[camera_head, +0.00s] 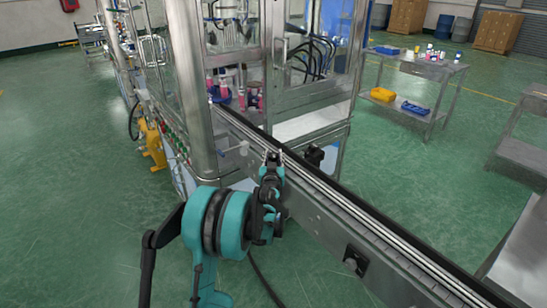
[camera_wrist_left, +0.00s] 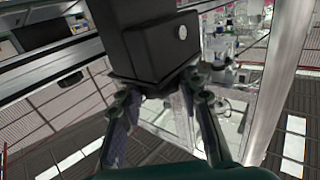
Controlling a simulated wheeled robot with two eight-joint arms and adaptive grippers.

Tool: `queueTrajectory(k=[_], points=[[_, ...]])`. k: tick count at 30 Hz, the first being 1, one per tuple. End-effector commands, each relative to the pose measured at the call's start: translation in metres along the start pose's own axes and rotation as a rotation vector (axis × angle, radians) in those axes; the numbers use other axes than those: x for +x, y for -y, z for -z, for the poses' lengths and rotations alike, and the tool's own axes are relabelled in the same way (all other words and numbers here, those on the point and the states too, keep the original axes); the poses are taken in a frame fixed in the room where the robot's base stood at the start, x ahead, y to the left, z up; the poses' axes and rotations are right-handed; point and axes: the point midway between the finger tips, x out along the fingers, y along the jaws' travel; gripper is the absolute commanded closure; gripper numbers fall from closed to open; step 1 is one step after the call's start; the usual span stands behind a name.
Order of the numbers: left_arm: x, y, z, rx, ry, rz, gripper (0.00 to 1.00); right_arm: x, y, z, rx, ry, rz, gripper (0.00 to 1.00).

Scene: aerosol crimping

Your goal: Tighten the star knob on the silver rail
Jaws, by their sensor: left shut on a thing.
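The silver rail (camera_head: 318,217) runs diagonally from the machine to the lower right in the head view. My left gripper (camera_head: 273,157) is at the rail's near side, close to the machine. In the left wrist view a black block (camera_wrist_left: 150,45) with a small round silver spot fills the top middle. The fingers of the left gripper (camera_wrist_left: 160,95) close on the black part at its lower end. I take this part to be the star knob; its lobes are hidden, and the gripper covers it in the head view. My right gripper is not in view.
A black bracket with a grey knob (camera_head: 352,262) sits farther down the rail's near side. Another black fitting (camera_head: 314,155) stands at its far side. The glazed machine frame (camera_head: 195,95) rises just left of the gripper.

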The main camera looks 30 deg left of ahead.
Motion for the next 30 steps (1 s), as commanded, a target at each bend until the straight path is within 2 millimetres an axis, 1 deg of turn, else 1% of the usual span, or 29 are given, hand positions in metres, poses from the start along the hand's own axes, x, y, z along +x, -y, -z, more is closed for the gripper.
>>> queueTrajectory(k=[2,21,30], points=[[0.0003,0.0042,-0.0006,0.000,0.000,-0.066,0.95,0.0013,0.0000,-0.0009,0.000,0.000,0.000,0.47],[0.0018,0.0028,-0.0002,0.000,0.000,-0.673,0.95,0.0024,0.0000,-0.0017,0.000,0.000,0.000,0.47],[0.0012,0.0010,0.0002,0.000,0.000,-0.915,0.95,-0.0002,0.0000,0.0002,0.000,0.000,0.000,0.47]])
